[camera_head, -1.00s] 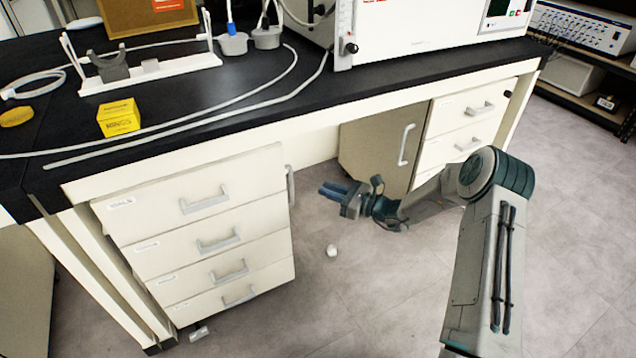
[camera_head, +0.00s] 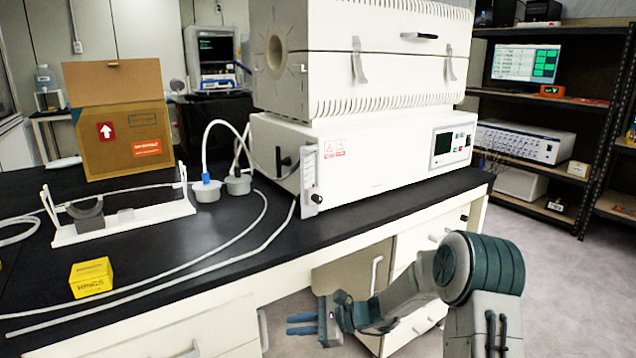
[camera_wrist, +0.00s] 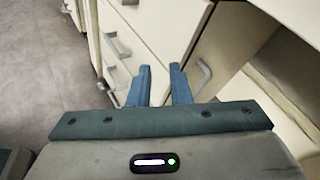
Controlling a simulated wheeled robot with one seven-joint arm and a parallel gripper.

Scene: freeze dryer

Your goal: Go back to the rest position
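My gripper (camera_head: 301,324) is in front of the bench, below the black top, with its blue fingers pointing left in the head view. In the wrist view my gripper (camera_wrist: 160,84) shows two blue fingers with a gap between them and nothing held. The fingers point towards the white drawer fronts (camera_wrist: 130,45) under the bench. My arm is folded at the lower right of the head view.
The bench top (camera_head: 235,245) carries a white furnace (camera_head: 375,150), a yellow box (camera_head: 91,278), a white stand (camera_head: 125,222) and a cardboard box (camera_head: 122,125). A dark shelf rack (camera_head: 590,120) stands at the right. Open floor (camera_head: 560,270) lies right of the bench.

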